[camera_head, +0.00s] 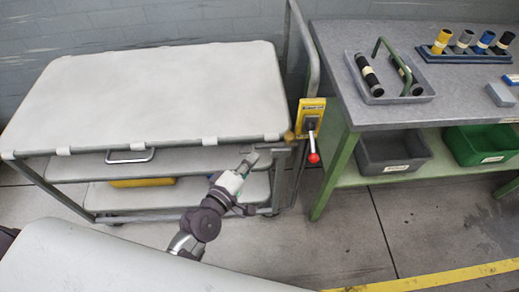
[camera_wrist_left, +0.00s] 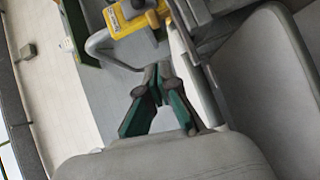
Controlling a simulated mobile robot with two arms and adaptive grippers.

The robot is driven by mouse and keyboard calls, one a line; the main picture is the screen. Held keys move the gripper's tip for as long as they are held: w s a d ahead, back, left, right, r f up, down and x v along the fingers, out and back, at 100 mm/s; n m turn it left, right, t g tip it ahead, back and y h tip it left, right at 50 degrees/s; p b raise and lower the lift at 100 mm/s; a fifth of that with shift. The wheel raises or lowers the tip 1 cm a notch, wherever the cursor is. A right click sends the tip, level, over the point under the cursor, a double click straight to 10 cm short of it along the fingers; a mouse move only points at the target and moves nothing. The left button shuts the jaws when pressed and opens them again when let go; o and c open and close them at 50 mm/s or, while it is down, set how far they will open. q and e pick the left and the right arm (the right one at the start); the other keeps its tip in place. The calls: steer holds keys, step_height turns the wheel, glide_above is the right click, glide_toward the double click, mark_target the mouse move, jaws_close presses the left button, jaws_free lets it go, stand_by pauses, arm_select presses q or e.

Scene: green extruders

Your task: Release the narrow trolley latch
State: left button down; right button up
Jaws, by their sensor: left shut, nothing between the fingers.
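The narrow trolley (camera_head: 150,95) has a pale grey top and lower shelves and stands at the left in the head view. The lever hangs down. My left gripper (camera_head: 251,159) is shut and empty, left of the knob and apart from it, below the trolley's top. In the left wrist view the shut fingers (camera_wrist_left: 158,72) point up towards a yellow part (camera_wrist_left: 132,18). My right gripper is in neither view.
A green-legged workbench (camera_head: 450,75) stands to the right, with a grey tray (camera_head: 390,98) and a rack of coloured cylinders (camera_head: 465,50) on it. Dark (camera_head: 392,167) and green (camera_head: 470,158) bins sit beneath. A narrow gap separates trolley and bench. Front floor is bare.

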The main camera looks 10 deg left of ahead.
arm_select(q)
steer(key=shift+v, duration=1.5)
steer(key=s+a+f+m+g+y, duration=0.1)
steer(key=s+f+m+g, duration=0.15)
steer(key=f, duration=0.75)
steer(key=s+a+f+m+g+y, duration=0.15)
steer(key=s+f, duration=0.25)
steer(key=f, duration=0.6)
steer(key=s+a+f+m+g, duration=0.1)
steer(key=s+f+m+g, duration=0.2)
steer(key=f, duration=0.7)
steer(key=s+a+f+m+g+y, duration=0.1)
steer(key=s+a+f+m+g, duration=0.1)
steer(key=s+f, duration=0.3)
steer(key=s+a+f+m+g, duration=0.2)
steer(key=s+f, duration=0.4)
steer(key=s, duration=0.6)
steer(key=s+a+f+m+g+y, duration=0.1)
steer(key=s+a+f+m+g, duration=0.2)
steer(key=s+f, duration=0.3)
steer(key=s+m+g, duration=0.1)
steer(key=s, duration=0.2)
steer(key=shift+s+m+y+p, duration=0.2)
steer(key=shift+m+y+p, duration=0.1)
steer(key=shift+y+p, duration=0.05)
